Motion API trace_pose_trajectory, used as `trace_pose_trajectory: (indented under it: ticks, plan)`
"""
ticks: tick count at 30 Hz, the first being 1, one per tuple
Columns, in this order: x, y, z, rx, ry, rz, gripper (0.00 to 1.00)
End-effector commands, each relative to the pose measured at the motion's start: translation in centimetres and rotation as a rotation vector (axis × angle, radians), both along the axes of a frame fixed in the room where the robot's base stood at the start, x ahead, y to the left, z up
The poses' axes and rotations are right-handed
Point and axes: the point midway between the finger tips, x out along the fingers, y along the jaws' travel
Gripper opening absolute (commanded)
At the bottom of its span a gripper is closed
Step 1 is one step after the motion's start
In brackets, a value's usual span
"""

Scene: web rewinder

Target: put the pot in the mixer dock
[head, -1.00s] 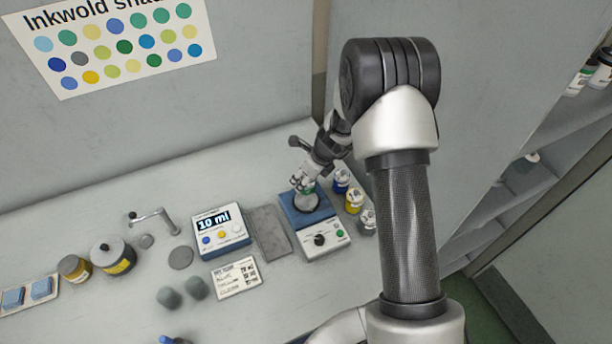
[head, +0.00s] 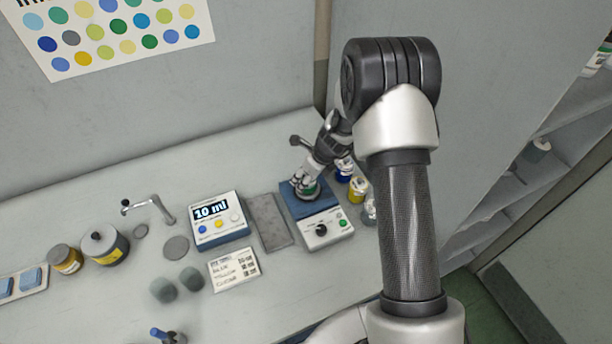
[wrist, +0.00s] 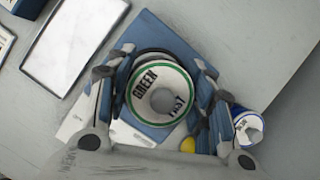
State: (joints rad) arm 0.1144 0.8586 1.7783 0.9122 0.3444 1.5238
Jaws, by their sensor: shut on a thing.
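The pot (wrist: 176,78) has a pale top with a green rim and the words "GREEN TEST". My gripper (wrist: 160,92) is shut on it, with a finger on each side. In the head view the pot (head: 311,190) shows as a small green and white patch under my gripper (head: 306,184). The mixer (head: 322,230) has a blue top and a pale front panel with a black knob and a green button. The pot is over the mixer's round dock, low and close to it. A dark ring shows beside the pot in the wrist view. Whether the pot touches the dock is hidden.
Small jars (head: 357,190) stand close to the mixer's right side. A grey mat (head: 270,222) and a scale reading 10 ml (head: 218,222) lie to its left. A card, grey lumps, a dark jar (head: 105,246) and a metal spout are further left. Walls stand behind and right.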

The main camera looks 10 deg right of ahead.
Motion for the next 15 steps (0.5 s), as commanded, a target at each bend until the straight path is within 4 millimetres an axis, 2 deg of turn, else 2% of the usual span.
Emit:
trace_pose_trajectory:
  ticks: [15]
  plan:
    - [0.02, 0.00, -0.62, 0.001, -0.001, -0.001, 0.20]
